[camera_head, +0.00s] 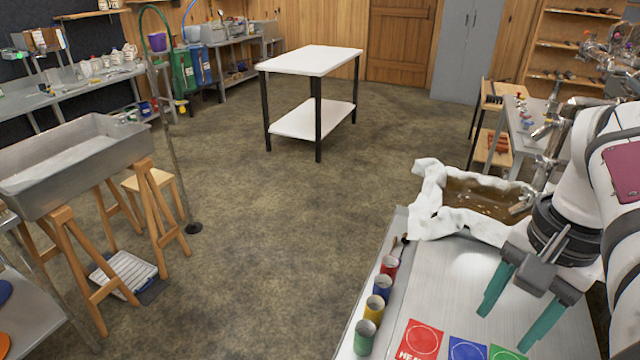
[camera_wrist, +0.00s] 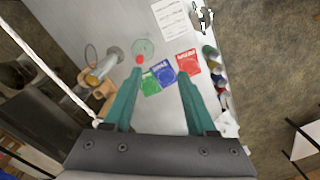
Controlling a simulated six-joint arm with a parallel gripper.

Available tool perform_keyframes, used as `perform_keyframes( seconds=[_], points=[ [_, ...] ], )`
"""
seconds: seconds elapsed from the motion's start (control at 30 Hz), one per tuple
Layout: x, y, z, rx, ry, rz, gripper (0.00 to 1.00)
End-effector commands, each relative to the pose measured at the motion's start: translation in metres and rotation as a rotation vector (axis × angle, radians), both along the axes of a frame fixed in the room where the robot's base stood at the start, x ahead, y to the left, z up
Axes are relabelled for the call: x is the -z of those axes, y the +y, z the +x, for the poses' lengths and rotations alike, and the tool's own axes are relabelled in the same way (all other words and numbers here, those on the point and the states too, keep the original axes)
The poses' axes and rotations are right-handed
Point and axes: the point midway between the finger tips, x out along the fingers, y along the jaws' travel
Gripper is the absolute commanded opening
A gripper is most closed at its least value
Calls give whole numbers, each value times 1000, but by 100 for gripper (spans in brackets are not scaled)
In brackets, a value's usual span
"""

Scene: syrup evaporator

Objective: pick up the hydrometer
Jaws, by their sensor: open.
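My gripper (camera_head: 505,328) hangs over the metal table at the lower right, its two green fingers apart and nothing between them. In the wrist view my gripper (camera_wrist: 160,75) points down at the table, with coloured cards beyond the fingertips. I cannot clearly make out the hydrometer. A small red-tipped thing (camera_wrist: 140,59) shows by the left fingertip, at a pale green round shape (camera_wrist: 143,46); whether it is the hydrometer I cannot tell. A silvery cylinder (camera_wrist: 104,65) lies or leans to the left of it. The head view does not clearly show either.
Red (camera_head: 420,340), blue (camera_head: 467,350) and green cards lie on the metal table (camera_head: 450,290). Several coloured cups, including a green one (camera_head: 365,337), line its left edge. A cloth-draped pan of brown liquid (camera_head: 478,197) stands behind.

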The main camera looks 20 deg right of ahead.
Motion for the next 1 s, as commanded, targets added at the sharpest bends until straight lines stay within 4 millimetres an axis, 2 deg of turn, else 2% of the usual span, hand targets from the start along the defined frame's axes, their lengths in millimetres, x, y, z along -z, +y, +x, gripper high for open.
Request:
perform_keyframes(
  seconds=[0.03,0.07,0.17,0.4,0.5,0.63,0.83,1.0],
  points=[
    [-9,-12,-17,28,8,-17,57],
    [-13,-17,-25,34,15,-25,57],
    [-10,-22,-37,40,27,-31,57],
    [58,-21,-37,37,28,-28,57],
    [77,-22,-36,37,27,-31,57],
    [93,-23,-35,37,26,-30,57],
    [132,-27,-32,37,26,-30,57],
    [140,-27,-32,38,25,-34,57]
  ],
)
